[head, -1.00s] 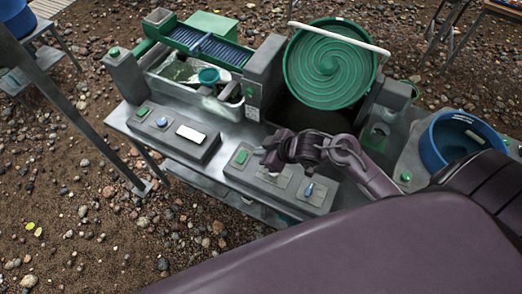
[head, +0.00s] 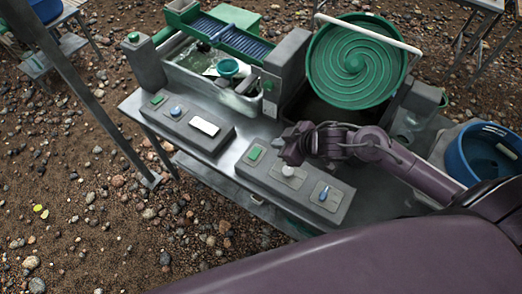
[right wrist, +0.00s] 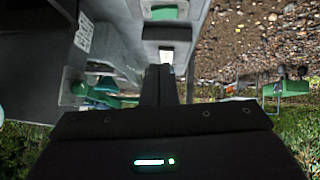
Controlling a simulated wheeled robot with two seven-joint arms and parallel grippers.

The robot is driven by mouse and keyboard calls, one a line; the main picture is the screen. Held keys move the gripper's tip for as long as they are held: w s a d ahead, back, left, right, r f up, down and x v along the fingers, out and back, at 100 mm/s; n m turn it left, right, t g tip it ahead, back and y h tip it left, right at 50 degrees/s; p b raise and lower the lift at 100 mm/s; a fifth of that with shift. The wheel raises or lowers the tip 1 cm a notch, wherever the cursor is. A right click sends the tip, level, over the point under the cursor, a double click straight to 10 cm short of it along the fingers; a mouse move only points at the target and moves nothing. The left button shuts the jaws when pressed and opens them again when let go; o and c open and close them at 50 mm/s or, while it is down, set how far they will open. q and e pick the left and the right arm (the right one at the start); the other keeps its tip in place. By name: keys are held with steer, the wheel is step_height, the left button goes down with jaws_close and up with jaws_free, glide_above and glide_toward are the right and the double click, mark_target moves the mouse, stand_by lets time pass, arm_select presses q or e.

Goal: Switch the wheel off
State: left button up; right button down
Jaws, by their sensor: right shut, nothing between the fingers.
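The wheel (head: 352,65) is a large green disc with spiral ridges, tilted up at the back. In front of it a grey control box (head: 262,184) carries a green rocker (head: 254,153), a pale round knob (head: 287,171) and a small blue lever (head: 323,193). My right gripper (head: 286,156) is shut and empty, over the box just behind the pale knob and right of the green rocker. I cannot tell whether it touches the box. Its closed fingers also show in the right wrist view (right wrist: 160,82). My left gripper is out of view.
A second grey box (head: 180,130) with a green button, blue knob and white plate stands to the left. Behind it is a water trough (head: 238,100). A blue tub (head: 462,155) stands at the right. A metal post (head: 85,105) crosses the left side.

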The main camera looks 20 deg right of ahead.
glide_above(255, 150)
steer(key=s, duration=0.2)
steer(key=f, duration=0.7)
steer(key=shift+s+d, duration=0.1)
steer(key=shift+d, duration=0.3)
step_height(255, 150, down, 2)
steer(key=shift+d+f+p, duration=0.1)
steer(key=shift+f+p, duration=0.15)
steer(key=shift+p, duration=0.15)
steer(key=shift+d+f, duration=0.15)
steer(key=shift+f, duration=0.6)
steer(key=shift+w+d+f, duration=0.1)
steer(key=shift+w, duration=0.1)
steer(key=shift+f, duration=0.1)
steer(key=shift+s, duration=0.15)
